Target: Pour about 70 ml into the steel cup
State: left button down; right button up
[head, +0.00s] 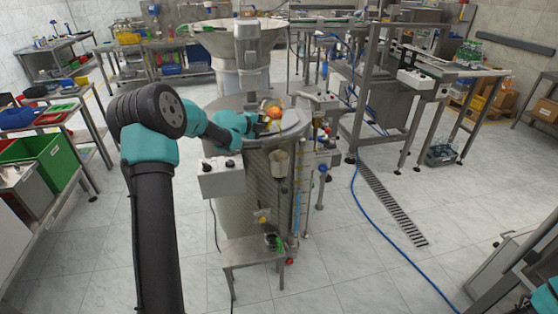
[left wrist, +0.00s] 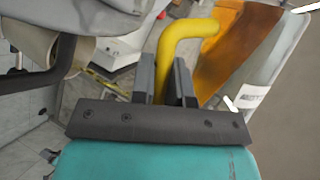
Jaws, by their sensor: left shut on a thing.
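My left gripper (head: 262,124) is at the top of the round steel drum feeder, next to a small orange thing (head: 272,111). In the left wrist view my left gripper (left wrist: 165,78) is shut on the bent yellow handle (left wrist: 192,32) of a jug. The jug's clear wall (left wrist: 275,75) shows orange-brown contents and a white label; it looks tilted in this view. A beige-grey cup-like vessel (head: 278,164) hangs at the drum's front, below the gripper. I cannot tell whether it is the steel cup. My right gripper is not in view.
The drum feeder (head: 238,185) has a grey control box (head: 222,177) on its left. A small steel stand (head: 254,252) with a dark and green item (head: 273,242) is in front. A blue hose (head: 385,237) crosses the floor to the right.

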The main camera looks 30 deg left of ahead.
pick_arm(q)
jog(key=shift+a, duration=0.1)
dwell(0.3)
jog(key=shift+s+f+p, duration=0.15)
jog(key=shift+s+p, duration=0.05)
jog(key=shift+p, duration=0.1)
jog(key=shift+w+r, duration=0.1)
jog(key=shift+r, duration=0.1)
jog(key=shift+s+d+f+n+g+h, duration=0.2)
jog(key=shift+d+n+g+h, duration=0.3)
jog(key=shift+n+h, duration=0.3)
jog(key=shift+n, duration=0.3)
jog(key=shift+s+d+n+g, duration=0.15)
jog(key=shift+d+n+g, duration=0.1)
jog(key=shift+n+g, duration=0.2)
jog(key=shift+d+h+b, duration=0.1)
jog(key=shift+h+b, duration=0.2)
jog(key=shift+h, duration=0.1)
dwell(1.1)
